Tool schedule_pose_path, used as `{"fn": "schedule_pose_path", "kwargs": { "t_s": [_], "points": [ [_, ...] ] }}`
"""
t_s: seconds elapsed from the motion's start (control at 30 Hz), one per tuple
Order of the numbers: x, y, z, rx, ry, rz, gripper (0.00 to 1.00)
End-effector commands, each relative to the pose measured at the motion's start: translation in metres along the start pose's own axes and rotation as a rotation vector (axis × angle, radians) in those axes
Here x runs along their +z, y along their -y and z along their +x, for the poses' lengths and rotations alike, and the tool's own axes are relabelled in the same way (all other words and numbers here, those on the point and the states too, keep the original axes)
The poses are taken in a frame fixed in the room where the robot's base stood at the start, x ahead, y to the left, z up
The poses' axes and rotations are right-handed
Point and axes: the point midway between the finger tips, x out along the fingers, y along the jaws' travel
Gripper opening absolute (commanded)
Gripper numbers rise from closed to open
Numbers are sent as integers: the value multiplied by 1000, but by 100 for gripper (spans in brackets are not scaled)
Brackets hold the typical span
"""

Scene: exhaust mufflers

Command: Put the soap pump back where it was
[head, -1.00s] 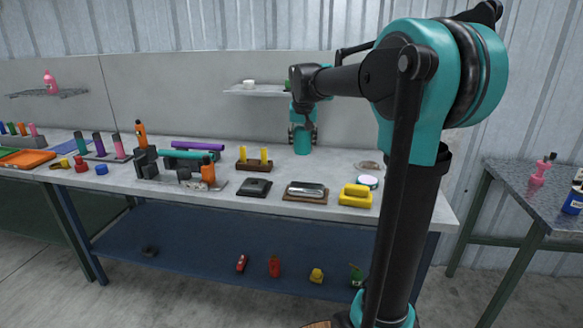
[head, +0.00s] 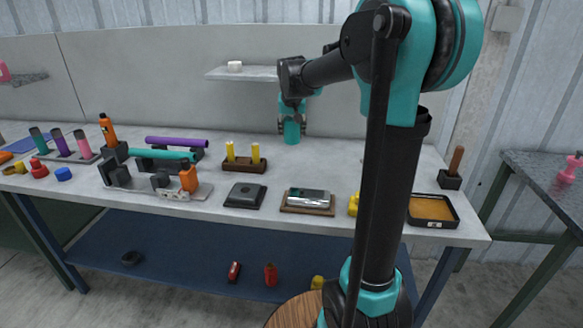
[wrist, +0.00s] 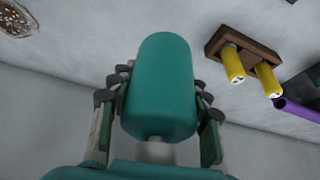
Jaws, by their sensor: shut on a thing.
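My gripper (head: 292,113) points down over the back of the workbench. In the wrist view, my gripper (wrist: 158,85) is shut on a smooth teal bottle (wrist: 160,70), a finger on each side. A pale neck-like part shows at its near end, but no pump head is clear. In the head view the teal bottle (head: 292,132) hangs under the gripper, close to the bench top; I cannot tell whether it touches. A pink pump bottle (head: 570,170) stands on the right side table, well apart from my gripper.
A wall shelf (head: 243,74) with a white item is behind the bench. A brown holder with yellow cylinders (head: 243,164) stands left of the bottle. The bench around the bottle is clear.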

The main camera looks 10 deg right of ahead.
Motion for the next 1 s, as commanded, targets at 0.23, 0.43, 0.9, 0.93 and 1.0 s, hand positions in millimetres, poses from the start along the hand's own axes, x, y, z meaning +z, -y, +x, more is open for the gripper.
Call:
{"fn": "schedule_pose_path", "kwargs": {
  "t_s": [0.23,0.43,0.9,0.93,1.0],
  "points": [
    [23,0,57,0,0,0,9],
    [36,0,88,0,0,0,9],
    [53,0,130,0,0,0,9],
    [54,0,130,0,0,0,9],
    [54,0,130,0,0,0,9]
  ]
}}
